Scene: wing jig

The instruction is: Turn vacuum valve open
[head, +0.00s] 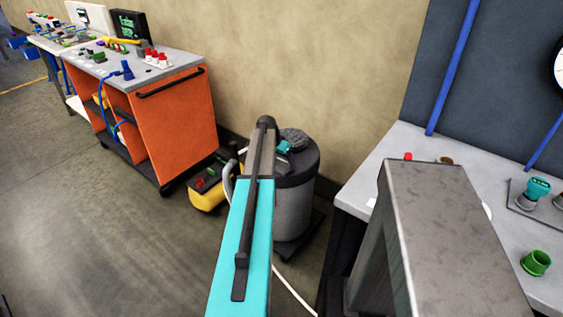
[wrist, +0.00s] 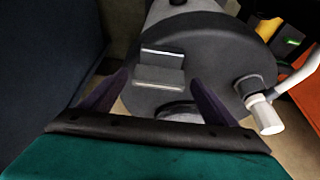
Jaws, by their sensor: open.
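A grey cylindrical tank (head: 294,212) with a dark top stands on the floor by the wall in the head view, partly hidden by my arm. Its dark round lid (wrist: 210,65) fills much of the wrist view. A small stepped grey block (wrist: 162,68) on the lid lies between my fingers in the picture; I cannot tell whether it is the vacuum valve. My gripper (wrist: 160,82) is open, its two dark fingers pointing at the lid. I see no contact. In the head view my gripper cannot be made out clearly behind the arm.
A white hose fitting (wrist: 262,112) sits at the lid's right. At right, a grey bench (head: 410,140) holds a teal-knobbed fitting (head: 538,188) and green cup (head: 536,263). Floor at left is free.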

